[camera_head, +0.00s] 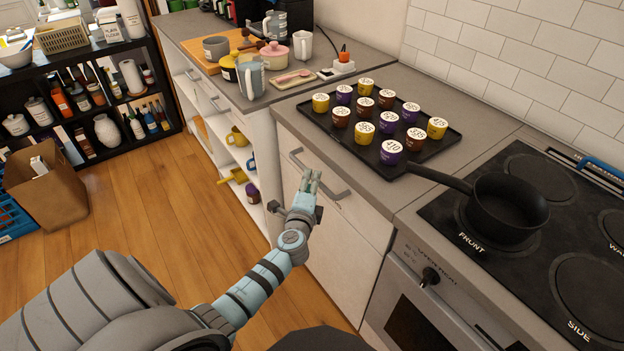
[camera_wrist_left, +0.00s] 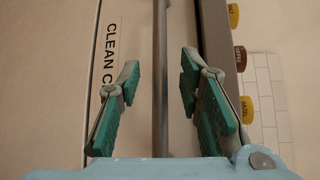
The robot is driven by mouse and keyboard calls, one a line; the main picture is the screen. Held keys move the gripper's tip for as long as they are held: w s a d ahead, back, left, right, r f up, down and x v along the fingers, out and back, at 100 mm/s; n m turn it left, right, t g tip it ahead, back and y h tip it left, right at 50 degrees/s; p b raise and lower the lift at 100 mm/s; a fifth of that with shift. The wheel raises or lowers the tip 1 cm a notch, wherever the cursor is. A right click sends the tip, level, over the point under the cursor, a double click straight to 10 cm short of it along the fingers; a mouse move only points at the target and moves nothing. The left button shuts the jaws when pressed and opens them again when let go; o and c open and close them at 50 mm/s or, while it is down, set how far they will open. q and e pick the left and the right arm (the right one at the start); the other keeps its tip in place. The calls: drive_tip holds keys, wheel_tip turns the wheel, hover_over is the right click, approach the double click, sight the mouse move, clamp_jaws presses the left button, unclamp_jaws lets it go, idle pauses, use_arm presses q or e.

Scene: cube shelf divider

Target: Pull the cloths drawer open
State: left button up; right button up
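The cloths drawer (camera_head: 345,215) is a pale drawer front under the grey counter, closed flush with the cabinet. Its grey bar handle (camera_head: 338,193) is partly hidden behind my left gripper (camera_head: 311,182). In the left wrist view, a label on the drawer front (camera_wrist_left: 112,50) reads "CLEAN C", with the rest hidden by a finger. The handle (camera_wrist_left: 160,60) runs between the two green-padded fingers of my left gripper (camera_wrist_left: 159,78). The fingers are open, with a gap on both sides of the bar. My right gripper is not in view.
A black tray (camera_head: 445,156) of several coloured cups sits on the counter above. A black pan (camera_head: 505,208) stands on the stove (camera_head: 570,250) at right. Open shelves (camera_head: 213,128) lie to the left. The wooden floor (camera_head: 165,215) before the drawer is clear.

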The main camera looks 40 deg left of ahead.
sight(312, 175)
use_arm(q)
drive_tip(key=shift+b+x, duration=0.35)
drive_tip(key=shift+x, duration=1.45)
clamp_jaws()
